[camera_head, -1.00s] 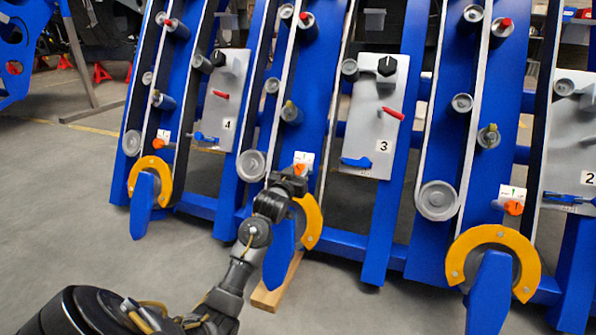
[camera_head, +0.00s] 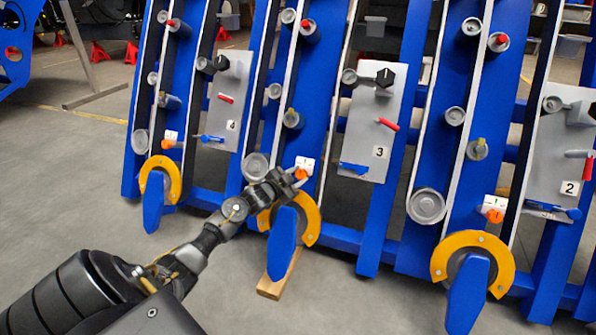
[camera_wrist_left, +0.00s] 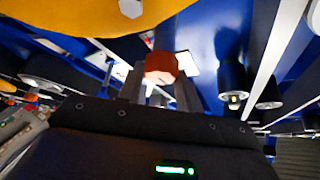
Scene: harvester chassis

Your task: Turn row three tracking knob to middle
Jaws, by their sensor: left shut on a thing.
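The row three tracking knob (camera_head: 300,174) is a small orange knob on a white label plate (camera_head: 306,162), low on the blue row to the left of the panel marked 3 (camera_head: 380,152). My left gripper (camera_head: 293,178) reaches it from the lower left, and its jaws are shut on the knob. In the left wrist view the knob (camera_wrist_left: 160,68) shows orange-red between the two dark fingers, with a pale mark on its near side. The fingers hide part of the knob in the head view, and I cannot read its exact setting. My right gripper is not in view.
A yellow ring guard (camera_head: 309,214) with a blue pointed tip (camera_head: 282,245) sits just below the gripper. Similar orange knobs stand on the neighbouring rows, at left (camera_head: 169,142) and right (camera_head: 492,214). A wooden block (camera_head: 271,288) lies on the floor. Open floor is at left.

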